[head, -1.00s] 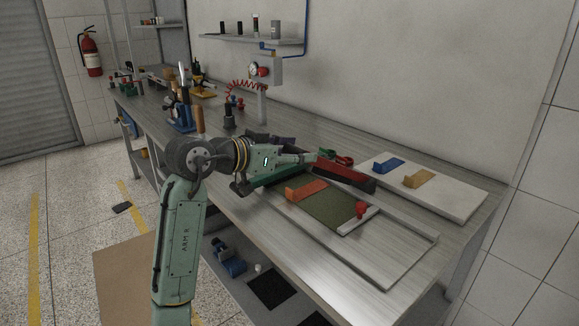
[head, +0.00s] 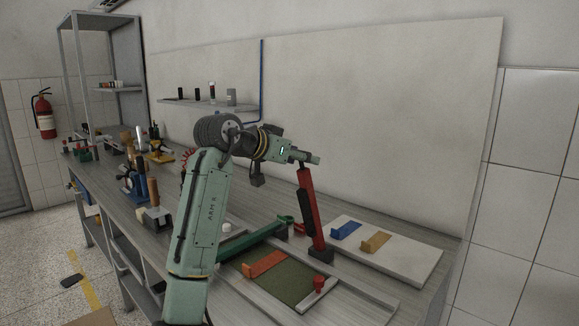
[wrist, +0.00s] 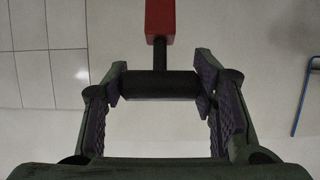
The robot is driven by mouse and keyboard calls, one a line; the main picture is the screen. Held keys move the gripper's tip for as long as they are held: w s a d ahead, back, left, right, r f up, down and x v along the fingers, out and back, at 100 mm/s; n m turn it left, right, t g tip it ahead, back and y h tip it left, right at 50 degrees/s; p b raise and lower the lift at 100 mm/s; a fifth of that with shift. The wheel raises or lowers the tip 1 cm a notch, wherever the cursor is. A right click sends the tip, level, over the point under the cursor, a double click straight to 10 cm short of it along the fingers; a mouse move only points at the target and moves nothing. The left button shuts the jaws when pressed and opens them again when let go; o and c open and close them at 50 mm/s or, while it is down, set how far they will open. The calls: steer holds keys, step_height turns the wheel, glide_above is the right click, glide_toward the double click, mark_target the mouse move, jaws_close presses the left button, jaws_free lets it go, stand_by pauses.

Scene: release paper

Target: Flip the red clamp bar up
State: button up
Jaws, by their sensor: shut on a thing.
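The red clamp bar (head: 307,206) stands nearly upright in the head view, leaning slightly, with its foot at a dark pivot block (head: 321,255) on the bench. My gripper (head: 306,161) is at its top end. In the wrist view, my gripper (wrist: 163,88) is shut on the dark cylindrical cross handle (wrist: 160,84) of the bar, with a finger pad at each end. The red bar (wrist: 160,18) runs away from the handle, joined by a thin dark stem. Its far part is out of the wrist view.
A green paper sheet with an orange block (head: 264,263) and a red knob (head: 319,284) lies on the fixture in front. A green bar (head: 252,240) lies left of the clamp. A white board (head: 405,262) with blue and yellow blocks lies right. The wall is behind.

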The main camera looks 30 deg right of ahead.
steer(key=shift+w+d+r, duration=0.1)
steer(key=shift+d+r, duration=0.1)
steer(key=shift+r, duration=0.3)
steer(key=shift+o, duration=0.2)
steer(key=shift+d, duration=0.1)
steer(key=o, duration=1.3)
steer(key=shift+c, duration=0.2)
steer(key=shift+o, duration=1.3)
steer(key=shift+d+f, duration=0.2)
steer(key=shift+d, duration=0.05)
steer(key=shift+o, duration=0.8)
steer(key=shift+a, duration=0.15)
steer(key=v, duration=1.2)
